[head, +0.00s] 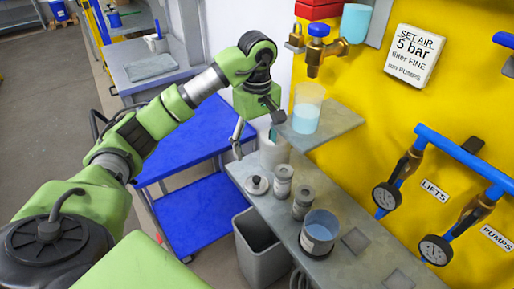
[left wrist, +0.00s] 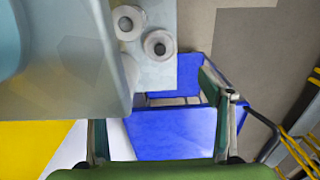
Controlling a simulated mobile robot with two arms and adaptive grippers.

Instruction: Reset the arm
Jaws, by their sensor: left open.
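My left arm, green and grey, reaches in from the left in the head view. Its left gripper (head: 257,135) points down beside the left end of a small grey shelf (head: 338,124), above the blue cart and the bench end. The gripper also shows in the left wrist view (left wrist: 157,110), its two fingers wide apart with nothing between them. The blue cart (left wrist: 175,135) lies beyond the fingers there. A clear beaker with pale blue liquid (head: 306,112) stands on the shelf, just right of the gripper. My right gripper is not in view.
A grey bench (head: 345,262) below holds several jars and a beaker of blue liquid (head: 320,230). A grey bin (head: 257,250) stands beside the blue cart (head: 205,208). A yellow panel (head: 440,95) with pipes and gauges bounds the right. Floor is open at far left.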

